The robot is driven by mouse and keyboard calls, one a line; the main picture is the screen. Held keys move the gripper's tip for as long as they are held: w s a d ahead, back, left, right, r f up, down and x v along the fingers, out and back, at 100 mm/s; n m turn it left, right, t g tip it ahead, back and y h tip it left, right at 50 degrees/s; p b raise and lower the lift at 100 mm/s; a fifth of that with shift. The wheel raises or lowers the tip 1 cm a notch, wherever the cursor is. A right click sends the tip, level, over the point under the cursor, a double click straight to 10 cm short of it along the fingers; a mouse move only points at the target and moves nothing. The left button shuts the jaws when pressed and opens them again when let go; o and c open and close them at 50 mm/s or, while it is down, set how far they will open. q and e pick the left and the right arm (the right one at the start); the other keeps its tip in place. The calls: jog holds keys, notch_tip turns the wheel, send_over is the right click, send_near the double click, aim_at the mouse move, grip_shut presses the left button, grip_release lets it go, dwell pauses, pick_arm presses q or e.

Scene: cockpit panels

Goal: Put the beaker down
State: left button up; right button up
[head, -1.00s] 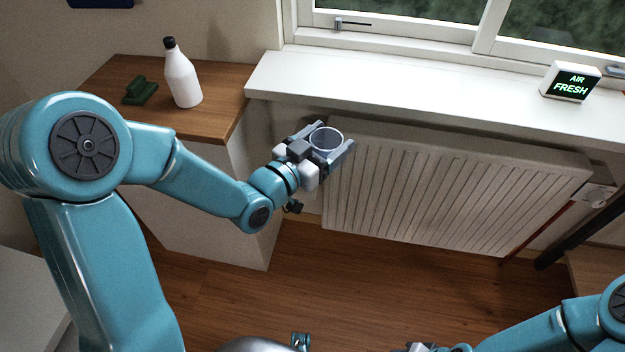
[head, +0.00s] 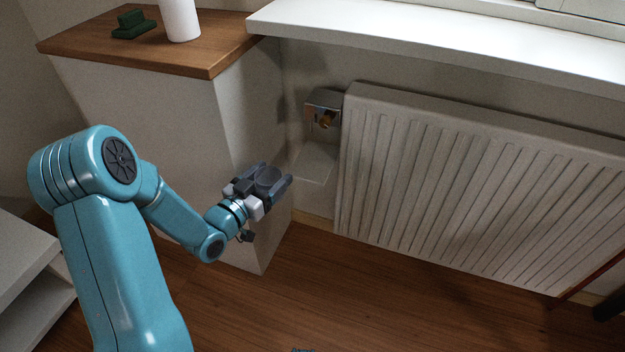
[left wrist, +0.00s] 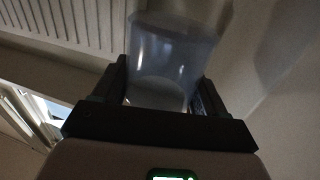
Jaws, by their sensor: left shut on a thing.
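The beaker (left wrist: 165,65) is clear and see-through and stands between the two dark fingers of my left gripper in the left wrist view. In the head view the beaker (head: 268,178) shows as a dim round shape between the fingers. My left gripper (head: 276,182) is shut on it and holds it in the air in front of the white cabinet's side, left of the radiator and below the sill.
A white radiator (head: 470,190) fills the right side under the white windowsill (head: 450,45). A small box with a brass-coloured part (head: 326,119) is on the wall beside it. The wooden cabinet top (head: 150,45) bears a white bottle (head: 180,18) and a green object (head: 134,24).

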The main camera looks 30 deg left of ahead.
pick_arm(q)
jog(key=shift+w+a+f, duration=0.2)
jog(key=shift+w+f, duration=0.15)
jog(key=w+b, duration=0.3)
jog(key=w, duration=1.4)
jog(key=shift+a, duration=0.1)
notch_tip(320, 180, down, 3)
jog(key=b, duration=0.2)
jog(key=shift+w+f+b, duration=0.1)
jog(key=shift+f+b, duration=0.1)
jog(key=shift+b, duration=0.1)
jog(key=shift+r, duration=0.1)
jog(key=o, duration=1.1)
jog(key=shift+o, duration=0.2)
pick_arm(e)
jog(key=w+f+t, duration=0.1)
jog(key=w+f, duration=0.2)
jog(key=f, duration=0.3)
jog(key=shift+w+d+t, duration=0.25)
jog(key=shift+w+t, duration=0.05)
